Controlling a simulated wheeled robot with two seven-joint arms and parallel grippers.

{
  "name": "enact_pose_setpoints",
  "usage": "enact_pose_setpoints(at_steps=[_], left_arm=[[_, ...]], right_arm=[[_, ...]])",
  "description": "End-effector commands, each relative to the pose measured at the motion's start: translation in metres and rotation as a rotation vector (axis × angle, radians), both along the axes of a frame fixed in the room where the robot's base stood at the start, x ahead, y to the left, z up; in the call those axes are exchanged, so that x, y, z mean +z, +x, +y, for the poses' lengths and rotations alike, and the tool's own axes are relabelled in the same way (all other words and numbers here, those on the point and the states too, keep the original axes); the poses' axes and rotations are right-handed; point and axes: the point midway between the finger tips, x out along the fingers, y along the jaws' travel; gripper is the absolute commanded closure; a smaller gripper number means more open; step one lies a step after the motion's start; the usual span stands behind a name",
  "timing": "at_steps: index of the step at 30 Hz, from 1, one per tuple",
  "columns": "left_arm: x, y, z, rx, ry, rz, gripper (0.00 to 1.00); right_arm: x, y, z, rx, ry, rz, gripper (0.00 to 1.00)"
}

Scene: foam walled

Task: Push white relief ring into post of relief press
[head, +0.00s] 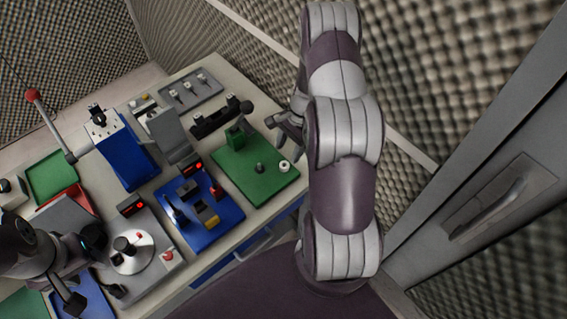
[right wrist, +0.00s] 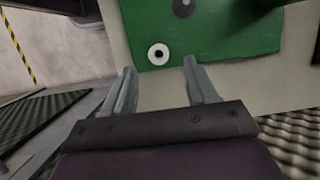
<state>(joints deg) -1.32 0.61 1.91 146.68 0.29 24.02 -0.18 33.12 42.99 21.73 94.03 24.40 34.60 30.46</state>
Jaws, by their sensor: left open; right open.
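The white relief ring (head: 285,166), with a dark hole, lies flat on the green board near its right corner. It also shows in the right wrist view (right wrist: 158,54), just beyond my fingertips. The relief press (head: 238,135) is a green upright on the green board (head: 232,174). A small dark post (head: 259,168) stands on the board left of the ring, apart from it. My right gripper (head: 280,134) is open and empty above the board; its fingers also show in the right wrist view (right wrist: 160,72). My left gripper (head: 85,272) is open at the lower left.
A blue board (head: 205,232) with small fixtures lies left of the green one. A grey dial unit (head: 150,262) and a blue-based machine (head: 128,160) stand further left. A grey tray (head: 190,92) is at the back. Foam walls close in behind and at right.

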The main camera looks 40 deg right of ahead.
Motion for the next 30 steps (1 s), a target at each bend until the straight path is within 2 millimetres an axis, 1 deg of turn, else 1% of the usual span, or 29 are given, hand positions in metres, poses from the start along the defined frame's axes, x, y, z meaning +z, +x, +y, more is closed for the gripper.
enact_pose_setpoints(at_steps=[2, 6, 9, 12, 17, 18, 20, 21, 22, 23, 30], left_arm=[[0.007, 0.000, 0.000, 0.000, 0.000, 0.000, 0.48], [0.023, 0.000, 0.000, 0.000, 0.000, 0.000, 0.48], [0.023, 0.000, 0.000, 0.000, 0.000, 0.000, 0.48], [0.023, 0.000, 0.000, 0.000, 0.000, 0.000, 0.48], [0.022, 0.000, 0.000, 0.000, 0.000, 0.000, 0.48], [0.022, 0.000, 0.000, 0.000, 0.000, 0.000, 0.48], [0.022, 0.000, 0.000, 0.000, 0.000, 0.000, 0.48], [0.022, 0.000, 0.000, 0.000, 0.000, 0.000, 0.48], [0.022, 0.000, 0.000, 0.000, 0.000, 0.000, 0.48], [0.022, 0.000, 0.000, 0.000, 0.000, 0.000, 0.48], [0.022, 0.000, 0.000, 0.000, 0.000, 0.000, 0.48]], right_arm=[[-0.006, -0.001, 0.003, 0.002, 0.001, 0.002, 0.43], [-0.030, -0.005, 0.011, 0.003, 0.001, 0.004, 0.43], [-0.047, -0.004, 0.015, 0.004, -0.001, 0.001, 0.43], [-0.053, -0.004, 0.015, 0.003, -0.003, -0.001, 0.43], [-0.053, -0.004, 0.015, 0.004, -0.003, -0.001, 0.43], [-0.053, -0.004, 0.015, 0.004, -0.003, -0.001, 0.56], [-0.053, -0.004, 0.015, 0.004, -0.003, -0.001, 0.75], [-0.053, -0.004, 0.015, 0.004, -0.003, -0.001, 0.88], [-0.053, -0.004, 0.015, 0.004, -0.003, -0.001, 0.98], [-0.053, -0.004, 0.015, 0.004, -0.003, -0.001, 1.00], [-0.052, -0.004, 0.015, 0.004, -0.003, -0.001, 1.00]])
